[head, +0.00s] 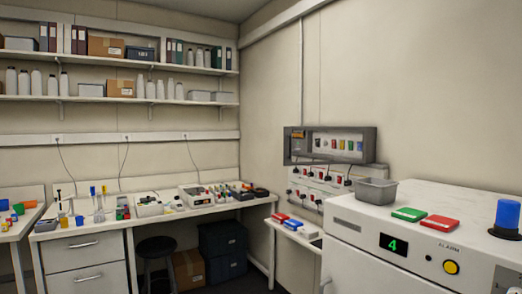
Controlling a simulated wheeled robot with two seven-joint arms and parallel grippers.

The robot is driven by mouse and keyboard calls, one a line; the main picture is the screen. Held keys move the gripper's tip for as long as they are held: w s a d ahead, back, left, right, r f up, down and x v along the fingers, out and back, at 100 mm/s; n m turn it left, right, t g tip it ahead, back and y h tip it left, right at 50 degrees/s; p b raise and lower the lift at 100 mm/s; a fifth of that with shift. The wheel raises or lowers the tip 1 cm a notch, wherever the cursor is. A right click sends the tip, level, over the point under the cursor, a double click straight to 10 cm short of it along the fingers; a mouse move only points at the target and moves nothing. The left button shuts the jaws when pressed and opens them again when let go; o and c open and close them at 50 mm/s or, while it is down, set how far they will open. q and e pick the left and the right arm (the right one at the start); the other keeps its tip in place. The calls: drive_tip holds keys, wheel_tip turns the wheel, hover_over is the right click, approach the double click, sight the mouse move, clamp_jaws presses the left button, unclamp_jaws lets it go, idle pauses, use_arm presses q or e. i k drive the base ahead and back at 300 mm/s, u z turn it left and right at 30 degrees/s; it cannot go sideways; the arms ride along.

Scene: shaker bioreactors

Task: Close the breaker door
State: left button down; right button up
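The breaker box (367,145) is a dark grey frame on the right-hand wall, above a row of sockets. A row of small coloured breakers (338,143) shows inside it, with a small orange label at the upper left. I cannot make out a separate door panel, nor tell how far it stands open. Neither of my grippers is in view.
A white machine (364,235) fills the lower right, with a grey tray (376,191), green and red boxes and a blue beacon (506,214) on top. Plugged sockets (320,182) sit below the breaker box. Benches line the back wall, with a stool (156,247) and boxes beneath.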

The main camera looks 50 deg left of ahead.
sight(288, 134)
drive_tip(key=u, duration=1.35)
drive_tip(key=i, duration=1.6)
drive_tip(key=z, duration=0.8)
